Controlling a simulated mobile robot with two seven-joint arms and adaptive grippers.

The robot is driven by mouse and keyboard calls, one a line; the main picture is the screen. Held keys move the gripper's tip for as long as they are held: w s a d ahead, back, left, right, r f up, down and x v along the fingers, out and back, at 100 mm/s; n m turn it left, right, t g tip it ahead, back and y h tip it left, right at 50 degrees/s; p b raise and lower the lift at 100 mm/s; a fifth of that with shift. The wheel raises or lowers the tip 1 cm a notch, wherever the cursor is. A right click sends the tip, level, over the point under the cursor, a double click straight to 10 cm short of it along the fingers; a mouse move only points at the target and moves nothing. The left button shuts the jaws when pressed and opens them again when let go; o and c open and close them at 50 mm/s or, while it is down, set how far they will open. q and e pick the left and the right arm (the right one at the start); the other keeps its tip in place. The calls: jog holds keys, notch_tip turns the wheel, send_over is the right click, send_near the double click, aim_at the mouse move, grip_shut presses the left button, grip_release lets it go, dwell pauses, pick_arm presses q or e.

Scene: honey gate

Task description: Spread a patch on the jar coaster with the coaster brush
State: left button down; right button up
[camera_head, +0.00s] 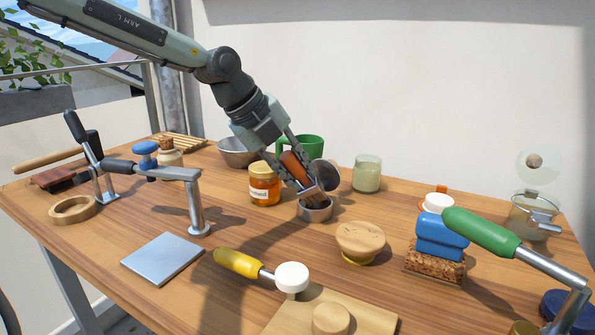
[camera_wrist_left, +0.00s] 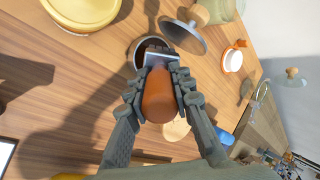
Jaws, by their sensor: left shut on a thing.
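My left gripper (camera_head: 296,176) is shut on the orange-brown handle of the coaster brush (camera_head: 294,165). In the left wrist view the brush handle (camera_wrist_left: 159,96) lies between the fingers (camera_wrist_left: 160,90). The brush tilts down, with its metal ferrule and dark bristle end in a small metal cup (camera_head: 317,213). The cup's inside is dark and the bristle tips are partly hidden. A flat grey square plate (camera_head: 162,258), possibly the jar coaster, lies bare at the front left, apart from the brush. My right gripper is not in view.
A honey jar (camera_head: 264,187) stands just left of the cup, and a grey lid with a wooden knob (camera_wrist_left: 184,34) is close beside it. A wooden knob-like block (camera_head: 360,240) is to the right. A metal clamp (camera_head: 194,205) stands behind the plate. Table between plate and cup is mostly clear.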

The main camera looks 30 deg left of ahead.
pick_arm(q)
jog(key=shift+s, duration=0.1)
jog(key=shift+r+p, duration=1.55)
jog(key=shift+r, duration=1.9)
